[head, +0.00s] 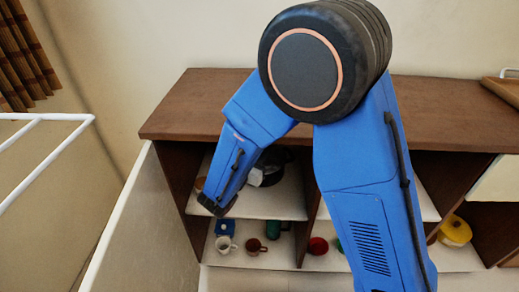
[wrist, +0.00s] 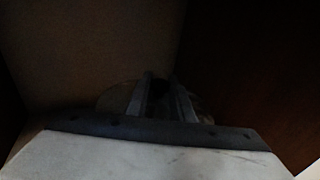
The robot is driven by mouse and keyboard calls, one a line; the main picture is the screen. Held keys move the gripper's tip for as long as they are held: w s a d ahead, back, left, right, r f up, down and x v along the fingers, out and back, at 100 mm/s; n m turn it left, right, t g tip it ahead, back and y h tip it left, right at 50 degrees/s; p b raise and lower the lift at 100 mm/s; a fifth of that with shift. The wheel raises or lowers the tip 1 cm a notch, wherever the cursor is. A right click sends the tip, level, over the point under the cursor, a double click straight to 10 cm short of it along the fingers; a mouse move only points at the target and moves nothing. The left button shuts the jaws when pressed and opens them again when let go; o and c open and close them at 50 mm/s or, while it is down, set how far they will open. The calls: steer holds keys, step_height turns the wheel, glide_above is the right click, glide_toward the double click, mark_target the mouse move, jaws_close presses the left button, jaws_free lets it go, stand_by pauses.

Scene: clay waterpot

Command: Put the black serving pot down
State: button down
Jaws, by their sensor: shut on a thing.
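The black serving pot (head: 277,157) appears as a dark shape in the upper left shelf compartment, mostly hidden behind my blue arm and a pale block near my wrist. I cannot tell whether its base touches the shelf board. In the wrist view, which is very dark, my gripper (wrist: 161,94) shows two narrow fingers close together, shut on a dark part of the pot. A dim rounded shape shows behind the fingers. My fingertips are hidden in the head view.
The brown shelf unit (head: 430,115) has a white upper left board (head: 285,206) with some bare room at its front. Below stand a white mug (head: 225,245), a brown mug (head: 254,246), a green mug (head: 273,229) and a red bowl (head: 317,246). A yellow pot (head: 455,231) is right.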

steer(key=shift+f, duration=3.1)
steer(key=shift+f, duration=0.1)
steer(key=c, duration=1.5)
jaws_free()
steer(key=shift+f, duration=0.1)
steer(key=shift+c, duration=0.2)
steer(key=shift+s+a, duration=0.1)
steer(key=shift+s, duration=0.1)
steer(key=v, duration=1.1)
steer(key=shift+s, duration=0.35)
steer(key=shift+s, duration=0.1)
